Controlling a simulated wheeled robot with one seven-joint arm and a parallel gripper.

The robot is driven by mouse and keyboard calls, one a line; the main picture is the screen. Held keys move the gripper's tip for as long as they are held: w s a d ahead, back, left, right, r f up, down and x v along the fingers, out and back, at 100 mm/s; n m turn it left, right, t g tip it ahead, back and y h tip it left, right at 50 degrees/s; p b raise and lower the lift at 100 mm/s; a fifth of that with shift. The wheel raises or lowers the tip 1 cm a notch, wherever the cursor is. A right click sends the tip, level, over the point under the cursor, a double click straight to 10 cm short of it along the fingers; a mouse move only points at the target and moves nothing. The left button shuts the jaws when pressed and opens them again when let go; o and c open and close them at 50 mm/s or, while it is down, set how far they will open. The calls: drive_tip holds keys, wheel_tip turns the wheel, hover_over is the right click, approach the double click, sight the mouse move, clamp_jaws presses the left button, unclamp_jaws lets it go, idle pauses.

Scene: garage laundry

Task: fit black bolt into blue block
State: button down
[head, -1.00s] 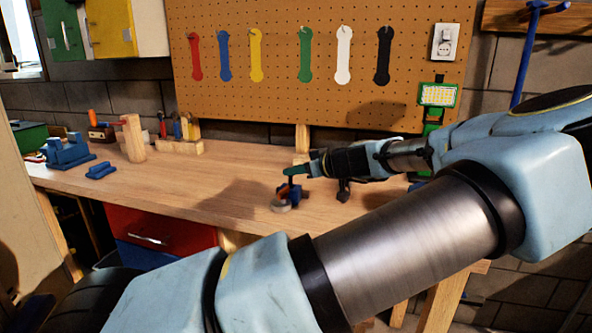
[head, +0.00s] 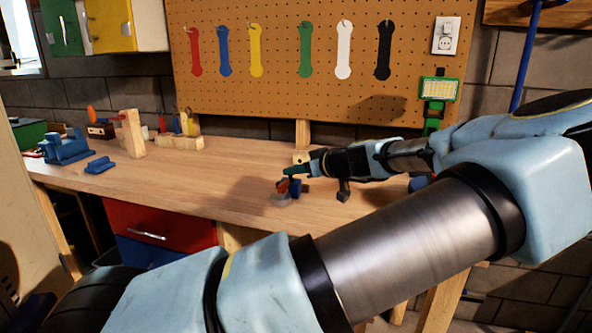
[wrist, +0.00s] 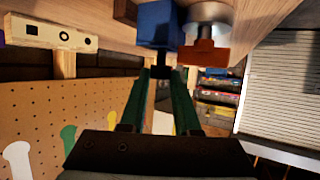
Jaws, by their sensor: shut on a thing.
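The blue block (head: 296,187) stands on the workbench beside a grey round piece (head: 281,199) with an orange-red part (head: 282,186). In the wrist view the blue block (wrist: 158,24) is just beyond my fingertips. My gripper (head: 289,170) has green fingers and is at the block in the head view. In the wrist view my gripper (wrist: 161,73) is shut on a small dark piece, the black bolt (wrist: 160,74), whose far end meets the block's face. I cannot tell whether it is inside a hole. The bolt is hidden in the head view.
The orange-red part (wrist: 206,55) and silver disc (wrist: 208,12) sit close to the block's right in the wrist view. Blue pieces (head: 100,165) and a wooden stand (head: 133,134) are at the bench's left. The bench's middle (head: 215,170) is clear.

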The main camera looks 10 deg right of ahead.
drive_tip(key=shift+s+f+b, duration=0.1)
drive_tip(key=shift+f+b, duration=0.6)
drive_tip(key=shift+f, duration=0.25)
drive_tip(key=c, duration=0.6)
unclamp_jaws()
drive_tip(key=shift+a+f, duration=0.15)
drive_tip(key=shift+a, duration=0.05)
drive_tip(key=shift+o, duration=0.2)
drive_tip(key=shift+s, duration=0.1)
drive_tip(key=r+b+v, duration=0.1)
drive_tip(key=b+v, duration=0.1)
drive_tip(key=v, duration=0.9)
drive_tip(key=shift+w+d, duration=0.15)
drive_tip(key=shift+w, duration=0.15)
